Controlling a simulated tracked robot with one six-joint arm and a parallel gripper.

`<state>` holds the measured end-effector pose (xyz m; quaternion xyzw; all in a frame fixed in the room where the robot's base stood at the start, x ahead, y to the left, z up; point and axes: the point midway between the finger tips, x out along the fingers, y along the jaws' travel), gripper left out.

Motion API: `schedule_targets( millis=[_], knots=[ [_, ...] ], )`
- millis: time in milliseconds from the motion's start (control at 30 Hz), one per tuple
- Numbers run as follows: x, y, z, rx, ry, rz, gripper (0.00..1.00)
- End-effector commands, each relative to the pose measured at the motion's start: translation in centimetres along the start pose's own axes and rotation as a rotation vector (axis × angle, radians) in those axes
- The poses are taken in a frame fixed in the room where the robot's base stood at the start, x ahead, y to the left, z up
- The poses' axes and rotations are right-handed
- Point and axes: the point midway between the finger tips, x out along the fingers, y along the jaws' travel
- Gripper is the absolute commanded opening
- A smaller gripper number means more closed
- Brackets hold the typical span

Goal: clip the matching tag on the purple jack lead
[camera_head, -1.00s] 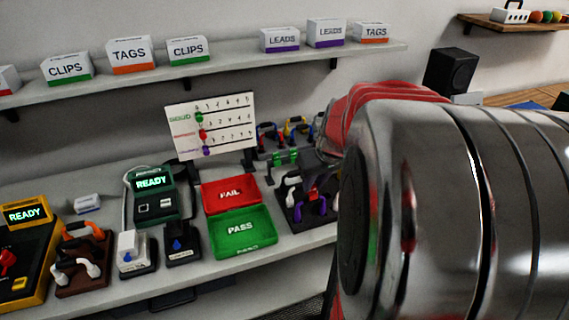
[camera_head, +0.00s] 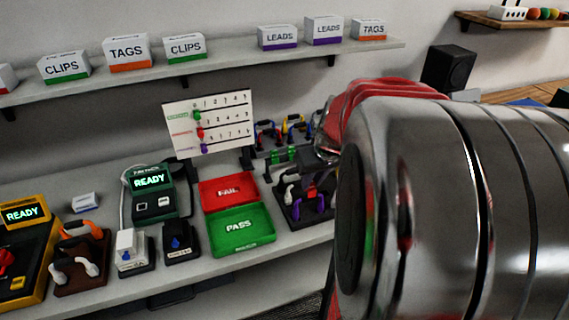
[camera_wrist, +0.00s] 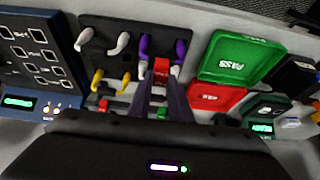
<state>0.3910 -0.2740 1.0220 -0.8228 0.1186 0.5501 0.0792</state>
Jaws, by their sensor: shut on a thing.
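A purple lead (camera_wrist: 147,46) lies on a dark tray (camera_wrist: 113,62) in the wrist view, with another purple end (camera_wrist: 180,51) to its right. In the head view, purple parts (camera_head: 297,206) show on the same tray, partly covered by my arm. My gripper (camera_wrist: 162,82) is over the tray's lower right part, its fingers shut on a small red block, seemingly a tag (camera_wrist: 162,66). The red block sits between the two purple ends in the picture. I cannot tell if it touches the lead.
A dark blue panel (camera_wrist: 38,60) stands left. A board with coloured markers (camera_head: 210,123) stands behind.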

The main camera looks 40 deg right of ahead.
Motion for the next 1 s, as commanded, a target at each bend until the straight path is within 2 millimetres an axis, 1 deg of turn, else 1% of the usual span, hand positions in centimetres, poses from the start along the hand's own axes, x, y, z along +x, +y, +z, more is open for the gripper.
schedule_targets(
  millis=[367, 1000],
  knots=[
    [0.1, 0.0, 0.1, 0.000, 0.000, 0.000, 0.00],
    [1.0, 0.0, 0.4, 0.001, 0.000, 0.000, 0.00]
  ],
)
